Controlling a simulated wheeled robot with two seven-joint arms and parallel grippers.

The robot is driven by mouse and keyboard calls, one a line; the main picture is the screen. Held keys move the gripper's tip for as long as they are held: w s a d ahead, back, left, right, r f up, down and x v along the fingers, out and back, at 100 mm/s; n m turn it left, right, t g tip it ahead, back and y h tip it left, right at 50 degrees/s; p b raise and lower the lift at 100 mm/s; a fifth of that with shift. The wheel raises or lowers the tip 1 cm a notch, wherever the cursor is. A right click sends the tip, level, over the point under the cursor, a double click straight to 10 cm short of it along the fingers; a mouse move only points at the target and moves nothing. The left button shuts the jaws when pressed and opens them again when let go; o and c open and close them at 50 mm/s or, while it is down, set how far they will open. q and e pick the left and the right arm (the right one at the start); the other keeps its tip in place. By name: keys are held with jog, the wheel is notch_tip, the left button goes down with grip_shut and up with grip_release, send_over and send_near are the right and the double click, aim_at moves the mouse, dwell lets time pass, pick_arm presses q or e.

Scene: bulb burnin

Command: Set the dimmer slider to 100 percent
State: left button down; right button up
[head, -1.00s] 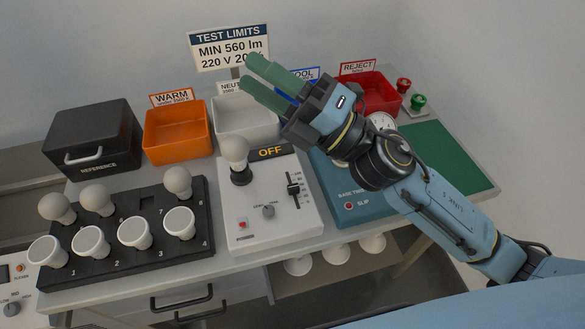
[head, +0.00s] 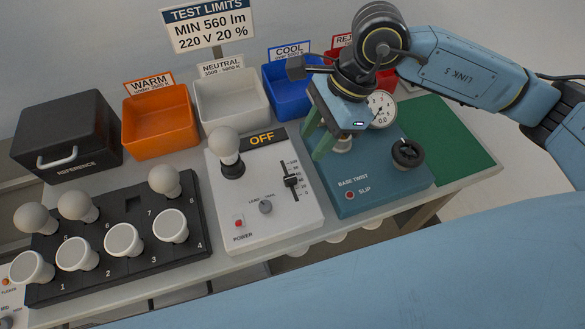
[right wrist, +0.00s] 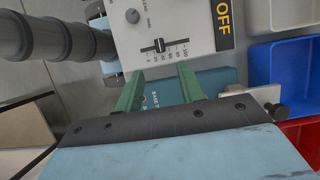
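The dimmer slider (head: 291,181) is a black knob in a slot on the right side of the white lamp panel (head: 225,215). It stands near the middle of its scale; the small numbers are hard to read. It also shows in the right wrist view (right wrist: 159,46), just beyond the fingertips. My right gripper (head: 315,140) has green fingers pointing down, above the blue base twist box and right of the panel. In the right wrist view its fingers (right wrist: 157,72) are apart with nothing between them, not touching the slider. My left gripper is not in view.
The panel display (head: 262,138) reads OFF. A bulb (head: 225,142) stands in the panel's socket, left of the slider. The blue base twist box (head: 375,185) is close on the right. A black bulb rack (head: 140,255) is at left; colored bins stand behind.

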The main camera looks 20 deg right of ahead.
aim_at(291, 177)
jog(key=x, duration=1)
jog(key=shift+a+f+b, duration=0.25)
jog(key=shift+f+b, duration=0.05)
jog(key=shift+f, duration=0.05)
grip_shut()
